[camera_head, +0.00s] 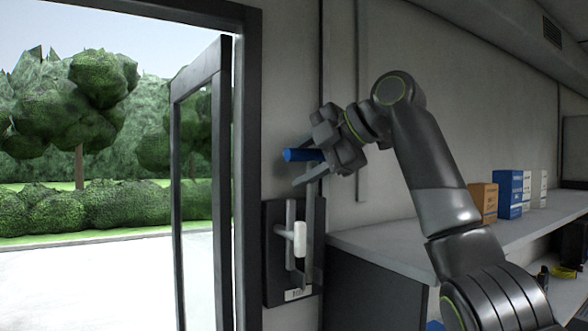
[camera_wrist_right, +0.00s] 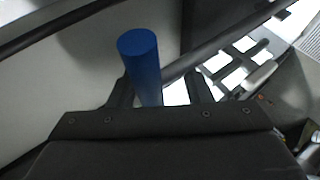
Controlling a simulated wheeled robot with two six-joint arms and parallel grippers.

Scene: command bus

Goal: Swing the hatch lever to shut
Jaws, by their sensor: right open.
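A blue cylindrical grip (camera_head: 302,155) sticks out to the left at my right gripper (camera_head: 322,145), in front of the wall beside the door frame. I take it as the lever's handle; where it joins the wall is hidden. In the right wrist view the blue grip (camera_wrist_right: 140,62) stands between the two fingers of the right gripper (camera_wrist_right: 160,92), closer to the left finger. The gripper is open around it; whether a finger touches it I cannot tell. My left gripper is not in view.
Below is a dark wall plate (camera_head: 273,279) with a white handle (camera_head: 300,240). A glazed door (camera_head: 203,190) stands open at left, with bushes outside. A grey counter (camera_head: 385,240) at right carries orange, blue and white boxes (camera_head: 508,193).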

